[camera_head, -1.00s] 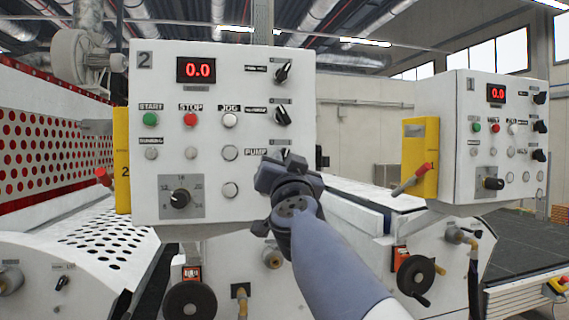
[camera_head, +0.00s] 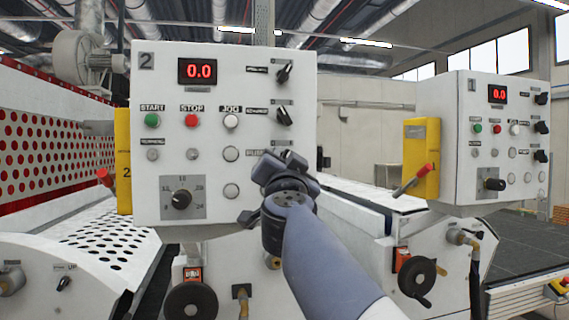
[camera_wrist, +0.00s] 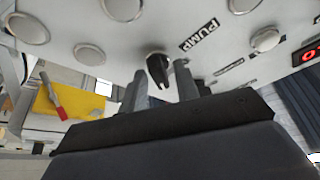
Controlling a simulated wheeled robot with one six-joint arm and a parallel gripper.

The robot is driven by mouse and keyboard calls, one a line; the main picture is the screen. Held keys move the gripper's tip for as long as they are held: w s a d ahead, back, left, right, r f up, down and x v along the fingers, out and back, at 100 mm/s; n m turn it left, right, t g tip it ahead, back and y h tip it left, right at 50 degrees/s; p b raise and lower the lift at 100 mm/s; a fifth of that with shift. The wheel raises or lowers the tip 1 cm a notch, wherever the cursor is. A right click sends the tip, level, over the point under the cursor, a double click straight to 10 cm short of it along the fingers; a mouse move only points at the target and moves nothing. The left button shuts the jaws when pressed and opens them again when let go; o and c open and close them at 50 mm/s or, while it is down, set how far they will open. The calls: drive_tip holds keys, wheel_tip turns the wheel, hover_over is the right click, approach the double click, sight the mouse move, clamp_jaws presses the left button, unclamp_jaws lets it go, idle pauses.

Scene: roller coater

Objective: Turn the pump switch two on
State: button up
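The pump switch is a black rotary knob (camera_wrist: 157,70) beside the PUMP label (camera_wrist: 198,37) on the white panel marked 2 (camera_head: 214,100). In the head view my gripper (camera_head: 285,162) covers the pump switch at the panel's lower right. In the wrist view my gripper (camera_wrist: 162,84) is open, with its two fingers apart and the knob showing between and just beyond their tips. I cannot tell whether either finger touches the knob. The knob's front end points toward the gripper, a little tilted in the picture.
Two more black knobs (camera_head: 284,73) sit above on the same panel. Round buttons and lamps (camera_head: 231,154) lie left of my gripper. A second panel marked 1 (camera_head: 463,150), with a yellow box (camera_head: 421,155) and red handle, stands to the right.

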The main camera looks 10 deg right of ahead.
drive_tip(key=shift+o, duration=0.3)
drive_tip(key=shift+f, duration=0.1)
drive_tip(key=b+v, duration=0.2)
drive_tip(key=v, duration=0.8)
drive_tip(key=shift+s, duration=0.4)
drive_tip(key=shift+f, duration=0.1)
drive_tip(key=w+d+r+n+p, duration=0.1)
drive_tip(key=w+d+r+p, duration=0.1)
drive_tip(key=w, duration=0.8)
drive_tip(key=shift+r, duration=0.75)
